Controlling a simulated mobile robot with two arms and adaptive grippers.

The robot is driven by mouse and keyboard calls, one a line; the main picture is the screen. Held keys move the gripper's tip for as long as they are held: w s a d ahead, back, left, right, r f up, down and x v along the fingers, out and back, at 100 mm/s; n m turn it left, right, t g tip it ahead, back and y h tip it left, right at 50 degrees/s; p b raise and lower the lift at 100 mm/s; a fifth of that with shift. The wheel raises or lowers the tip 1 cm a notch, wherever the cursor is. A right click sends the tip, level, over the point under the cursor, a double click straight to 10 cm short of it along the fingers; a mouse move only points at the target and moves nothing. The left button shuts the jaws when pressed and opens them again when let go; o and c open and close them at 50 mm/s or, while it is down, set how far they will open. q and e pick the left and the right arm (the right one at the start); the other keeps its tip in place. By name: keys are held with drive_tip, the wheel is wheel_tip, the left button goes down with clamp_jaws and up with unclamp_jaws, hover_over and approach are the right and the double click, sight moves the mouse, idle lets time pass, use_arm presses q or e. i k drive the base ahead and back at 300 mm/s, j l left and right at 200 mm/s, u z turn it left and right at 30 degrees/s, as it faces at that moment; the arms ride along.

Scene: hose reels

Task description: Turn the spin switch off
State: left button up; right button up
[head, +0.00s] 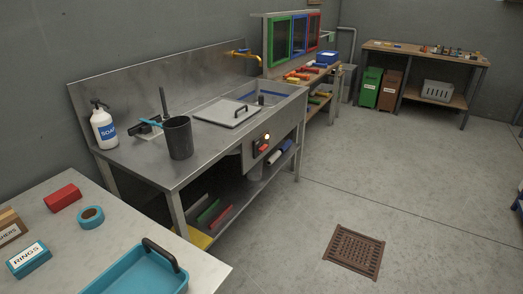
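A small dark control panel (261,146) is set in the front of the steel sink bench (190,165). It carries a red switch-like part (263,147) and a small glowing pale lamp (267,136) just above it. I cannot read any label there, and the switch's exact position is too small to tell. A grey lid with a black handle (226,112) lies on the bench top above the panel. Neither of my grippers is in view.
A soap bottle (104,129) and a black bucket (178,138) stand on the bench. A near table holds a teal tray (140,275), a tape roll (90,217) and boxes. A brown floor grate (354,251) lies at right. The floor before the panel is clear.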

sight(262, 148)
drive_tip(key=i+l+u, duration=0.15)
drive_tip(key=u, duration=0.25)
drive_tip(key=i+l+u, duration=0.15)
drive_tip(key=l+u, duration=0.15)
drive_tip(key=u, duration=0.15)
drive_tip(key=i+l+u, duration=0.1)
drive_tip(key=l, duration=0.4)
drive_tip(key=i+l+u, duration=0.1)
drive_tip(key=l, duration=0.4)
drive_tip(key=i+l+u, duration=0.15)
drive_tip(key=l, duration=0.4)
drive_tip(key=i+l+u, duration=0.1)
drive_tip(key=l, duration=0.4)
drive_tip(key=i+l+u, duration=0.1)
drive_tip(key=l, duration=0.45)
drive_tip(key=i, duration=0.1)
